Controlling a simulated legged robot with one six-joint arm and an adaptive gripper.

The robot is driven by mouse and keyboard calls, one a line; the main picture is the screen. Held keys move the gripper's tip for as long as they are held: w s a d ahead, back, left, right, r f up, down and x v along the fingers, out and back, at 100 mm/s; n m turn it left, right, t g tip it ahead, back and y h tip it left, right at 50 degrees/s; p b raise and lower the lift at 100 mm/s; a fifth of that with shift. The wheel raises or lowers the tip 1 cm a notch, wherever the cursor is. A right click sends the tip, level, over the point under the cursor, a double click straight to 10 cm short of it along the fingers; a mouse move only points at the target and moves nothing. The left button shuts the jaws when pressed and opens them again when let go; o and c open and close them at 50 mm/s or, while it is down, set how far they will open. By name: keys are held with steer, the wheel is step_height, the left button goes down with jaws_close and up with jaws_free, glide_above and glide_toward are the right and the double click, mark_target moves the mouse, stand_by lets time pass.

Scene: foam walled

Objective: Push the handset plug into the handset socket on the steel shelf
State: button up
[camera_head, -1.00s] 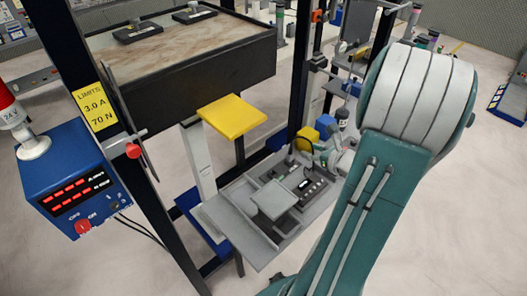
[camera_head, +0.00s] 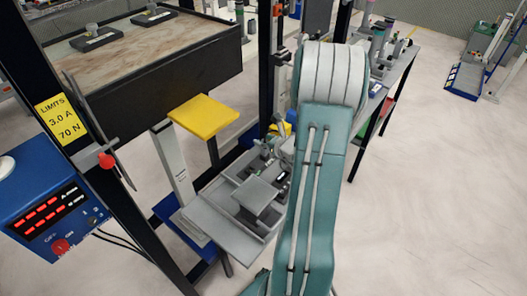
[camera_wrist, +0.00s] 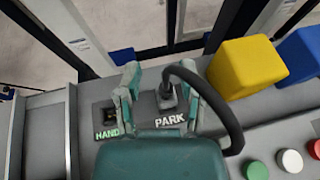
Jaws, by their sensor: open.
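The handset plug (camera_wrist: 168,97) is dark grey with a thick black cable (camera_wrist: 222,112) looping off to the right. It stands upright at the spot marked PARK in the wrist view. The handset socket (camera_wrist: 109,115), a dark recess marked HAND, lies just left of it on the grey steel shelf (camera_wrist: 48,135), which also shows in the head view (camera_head: 222,238). My gripper (camera_wrist: 158,82) is open above the shelf. In the wrist picture its fingers lie either side of the plug; I cannot tell whether they touch it.
Green (camera_wrist: 256,170), white (camera_wrist: 290,160) and red buttons are at the lower right. A raised grey plate (camera_head: 258,194), a yellow pad (camera_head: 203,116) and dark frame posts surround the shelf in the head view.

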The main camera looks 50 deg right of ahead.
steer(key=shift+w+d+f, duration=0.1)
steer(key=shift+d+f, duration=0.1)
steer(key=shift+d, duration=0.2)
steer(key=shift+c, duration=0.3)
steer(key=c, duration=0.5)
jaws_close()
steer(key=shift+a+r, duration=0.1)
steer(key=shift+a, duration=0.1)
